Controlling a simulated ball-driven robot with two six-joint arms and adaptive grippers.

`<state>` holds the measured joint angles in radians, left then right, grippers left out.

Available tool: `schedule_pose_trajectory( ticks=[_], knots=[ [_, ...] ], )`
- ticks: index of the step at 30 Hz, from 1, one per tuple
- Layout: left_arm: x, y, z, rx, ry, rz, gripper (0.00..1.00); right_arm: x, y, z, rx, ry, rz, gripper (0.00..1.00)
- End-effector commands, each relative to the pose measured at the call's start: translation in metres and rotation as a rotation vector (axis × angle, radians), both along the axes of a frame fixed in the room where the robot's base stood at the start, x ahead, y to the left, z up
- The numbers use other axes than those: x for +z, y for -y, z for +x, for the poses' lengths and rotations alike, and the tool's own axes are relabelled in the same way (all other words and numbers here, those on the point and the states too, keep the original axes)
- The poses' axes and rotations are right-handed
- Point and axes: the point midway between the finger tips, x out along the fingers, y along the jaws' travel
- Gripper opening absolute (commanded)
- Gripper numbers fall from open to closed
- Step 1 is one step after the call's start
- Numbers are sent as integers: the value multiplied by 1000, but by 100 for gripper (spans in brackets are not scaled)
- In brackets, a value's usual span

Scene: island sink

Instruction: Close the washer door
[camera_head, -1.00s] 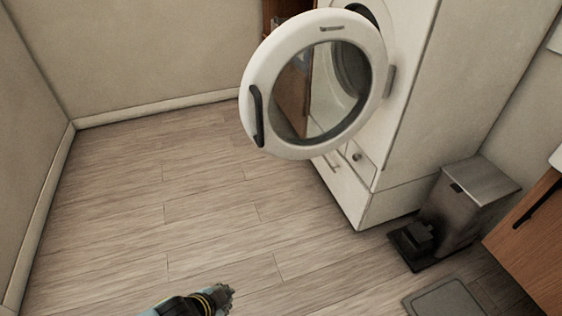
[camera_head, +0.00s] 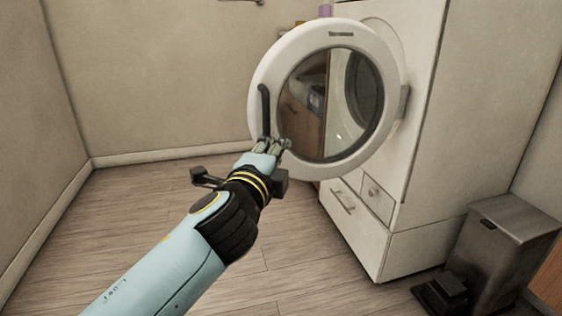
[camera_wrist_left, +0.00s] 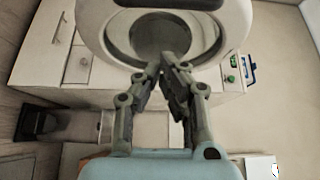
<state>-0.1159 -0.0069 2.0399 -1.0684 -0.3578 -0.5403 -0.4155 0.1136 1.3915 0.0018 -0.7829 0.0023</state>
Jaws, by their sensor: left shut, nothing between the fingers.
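The white washer (camera_head: 412,150) stands at the right in the head view. Its round door (camera_head: 385,158) with a glass window is swung wide open toward the left, hinged at its right side. A dark handle (camera_head: 264,108) sits on the door's left rim. My left gripper (camera_head: 283,146) is shut and empty, in front of the door's lower left rim just below the handle; I cannot tell if it touches. In the left wrist view the fingertips (camera_wrist_left: 164,66) meet before the lower part of the door (camera_wrist_left: 92,22). My right gripper is not in view.
A grey metal pedal bin (camera_head: 503,245) stands on the floor right of the washer. A drawer (camera_head: 345,208) is below the washer door, shut. The wooden floor (camera_head: 120,225) at the left is clear up to the walls.

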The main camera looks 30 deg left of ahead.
Motion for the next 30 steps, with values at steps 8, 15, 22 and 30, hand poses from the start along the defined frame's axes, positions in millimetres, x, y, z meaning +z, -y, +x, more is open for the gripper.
schedule_pose_trajectory(
  ticks=[8,15,22,30],
  knots=[
    [-1,-25,48,-1,-1,4,0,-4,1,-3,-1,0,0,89],
    [-2,-47,58,0,-2,-2,0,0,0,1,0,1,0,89],
    [-1,-49,59,0,-2,-3,0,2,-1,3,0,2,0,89],
    [-2,-51,60,-7,-2,-1,0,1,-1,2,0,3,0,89]
  ],
)
